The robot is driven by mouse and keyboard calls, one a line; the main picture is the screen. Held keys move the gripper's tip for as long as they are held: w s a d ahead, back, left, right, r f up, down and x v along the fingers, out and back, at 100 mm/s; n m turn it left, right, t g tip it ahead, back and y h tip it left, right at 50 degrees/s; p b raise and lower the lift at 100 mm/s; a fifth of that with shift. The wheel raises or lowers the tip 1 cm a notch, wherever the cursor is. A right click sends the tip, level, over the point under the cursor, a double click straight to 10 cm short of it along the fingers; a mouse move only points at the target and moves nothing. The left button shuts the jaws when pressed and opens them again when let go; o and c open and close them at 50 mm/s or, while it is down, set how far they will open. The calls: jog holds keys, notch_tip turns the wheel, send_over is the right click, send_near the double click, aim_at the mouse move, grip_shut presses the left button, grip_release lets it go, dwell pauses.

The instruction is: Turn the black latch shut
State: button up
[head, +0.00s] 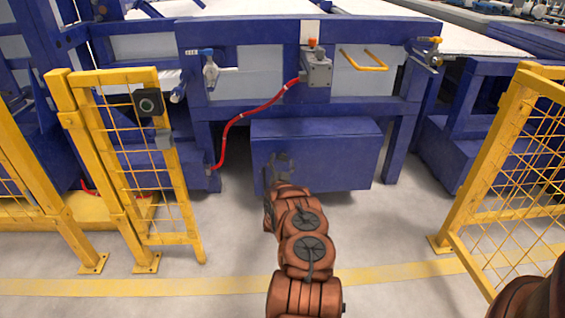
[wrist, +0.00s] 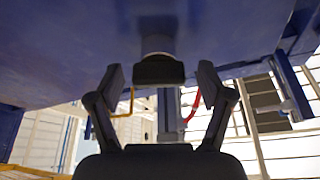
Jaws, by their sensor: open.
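In the wrist view, a dark, blunt-ended piece (wrist: 158,70) on a grey stem hangs below a blue surface, between my fingers in the picture. It may be the black latch, but I cannot tell, nor which way it is turned. My gripper (wrist: 160,78) is open, with one finger on each side of this piece and no clear contact. In the head view my gripper (head: 280,162) is in front of the low blue box (head: 335,150); no latch can be made out there.
A yellow mesh gate (head: 135,165) with a black round-faced fitting (head: 149,102) stands at left. Another yellow fence (head: 505,165) stands at right. A red hose (head: 235,122) runs down the blue bench (head: 265,30). A yellow handle (head: 362,65) is on its front. The grey floor between the fences is clear.

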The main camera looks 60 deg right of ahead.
jog(key=shift+w+d+r, duration=0.1)
jog(key=shift+w+d, duration=0.05)
jog(key=shift+d, duration=0.25)
jog(key=shift+c, duration=0.2)
jog(key=c, duration=1.1)
jog(key=shift+r+n+t+y+b, duration=0.15)
jog(key=shift+n+t, duration=0.4)
jog(key=shift+n, duration=0.55)
jog(key=shift+n+t+y+b, duration=0.25)
jog(key=shift+n+t, duration=0.3)
jog(key=shift+n, duration=0.55)
jog(key=shift+n+t+y+p, duration=0.35)
jog(key=shift+n+t+y, duration=0.2)
jog(key=shift+n, duration=0.65)
jog(key=o, duration=1.1)
jog(key=shift+o, duration=0.2)
